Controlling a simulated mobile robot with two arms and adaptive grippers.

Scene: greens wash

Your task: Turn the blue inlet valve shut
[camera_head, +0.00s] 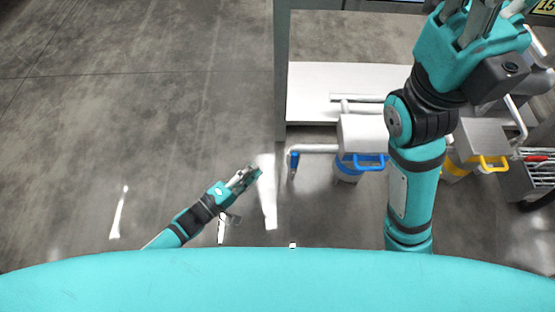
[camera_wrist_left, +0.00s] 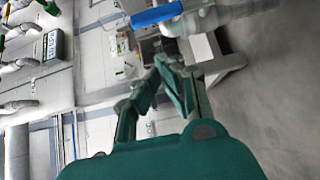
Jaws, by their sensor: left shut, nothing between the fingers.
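The blue inlet valve handle (camera_head: 293,163) hangs at the left end of a white pipe low beside the bench. It shows large at the top of the left wrist view (camera_wrist_left: 157,14). My left gripper (camera_head: 256,172) is shut and empty, a short way left of the handle, with a gap between them. In the left wrist view its fingertips (camera_wrist_left: 163,62) come together below the handle, not touching it as far as I can see.
A white bench shelf (camera_head: 340,85) stands behind the pipe. A grey rack (camera_head: 535,178) is at the far right. The floor (camera_head: 130,90) at left is clear.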

